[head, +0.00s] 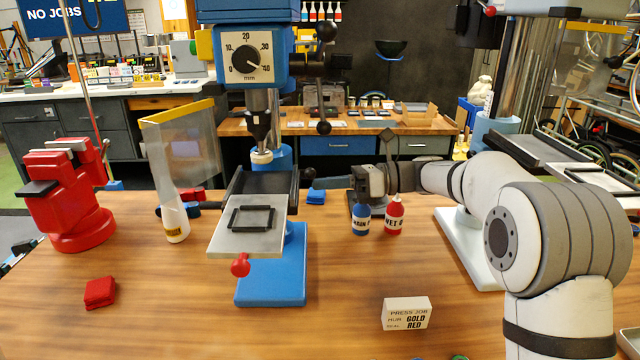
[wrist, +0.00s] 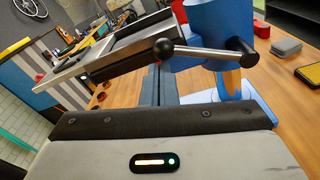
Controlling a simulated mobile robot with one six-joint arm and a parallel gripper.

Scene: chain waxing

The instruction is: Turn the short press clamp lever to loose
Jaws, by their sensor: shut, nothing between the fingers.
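The blue press stands in the middle of the bench, its column (head: 285,158) behind its grey work table (head: 245,239). Its clamp lever shows in the wrist view as a metal rod (wrist: 205,53) with a black ball knob (wrist: 163,48) at its left end and a dark pivot at its right end, across the blue collar (wrist: 205,25). In the head view the knob (head: 308,174) shows small beside the column. My gripper (head: 362,182) is right of the column. Its shut, empty fingers (wrist: 160,83) appear just below the knob; contact cannot be told.
Blue and red bottles (head: 394,216) stand just in front of my gripper. A red knob (head: 240,265) hangs at the work table's front. A red vise (head: 65,200) is at left, a job card (head: 407,313) at front right. The front middle bench is mostly clear.

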